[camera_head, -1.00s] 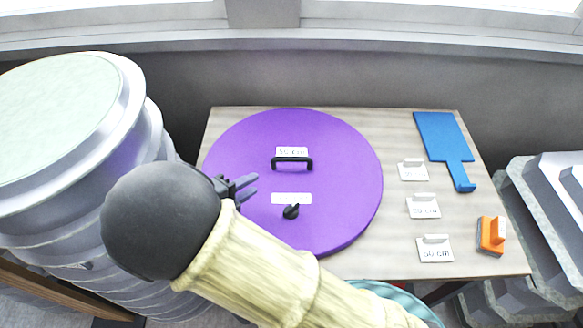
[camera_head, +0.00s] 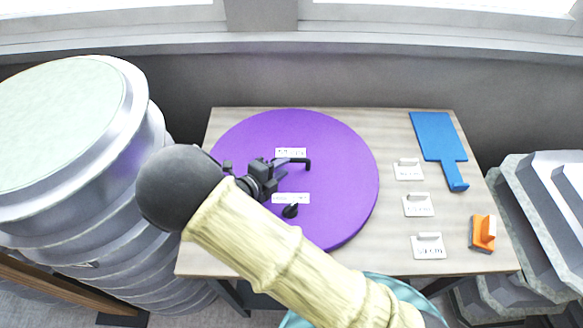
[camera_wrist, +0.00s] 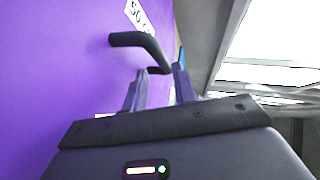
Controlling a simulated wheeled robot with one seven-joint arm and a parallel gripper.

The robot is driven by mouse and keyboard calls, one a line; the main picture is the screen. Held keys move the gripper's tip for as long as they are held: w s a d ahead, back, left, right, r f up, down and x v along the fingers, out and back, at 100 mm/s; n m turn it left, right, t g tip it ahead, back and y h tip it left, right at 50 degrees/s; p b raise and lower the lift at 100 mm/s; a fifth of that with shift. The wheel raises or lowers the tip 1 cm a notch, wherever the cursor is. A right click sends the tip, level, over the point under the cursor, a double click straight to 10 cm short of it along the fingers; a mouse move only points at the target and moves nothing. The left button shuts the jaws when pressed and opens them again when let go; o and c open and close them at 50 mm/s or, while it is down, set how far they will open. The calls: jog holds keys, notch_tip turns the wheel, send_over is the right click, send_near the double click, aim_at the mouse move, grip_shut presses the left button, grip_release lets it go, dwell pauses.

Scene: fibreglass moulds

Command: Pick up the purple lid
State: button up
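The purple lid (camera_head: 345,190) is a large round disc lying flat on the table. The handle (camera_wrist: 135,40) shows just beyond the fingertips, roughly in line with the gap. I cannot tell whether a finger touches it. The purple lid (camera_wrist: 60,60) fills the left of that view.
Stacked grey moulds (camera_head: 130,200) stand close to the left. Grey moulds (camera_head: 550,220) stand at the right.

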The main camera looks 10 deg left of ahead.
aim_at(291, 167)
jog(key=shift+w, duration=0.15)
jog(key=shift+w+d+p, duration=0.15)
jog(key=shift+w+p, duration=0.15)
jog(key=shift+p, duration=0.2)
jog(key=p+x, duration=0.2)
jog(key=x, duration=0.1)
jog(key=shift+w, duration=0.4)
jog(key=shift+w+d+f, duration=0.1)
jog(key=shift+w+f, duration=0.15)
grip_shut()
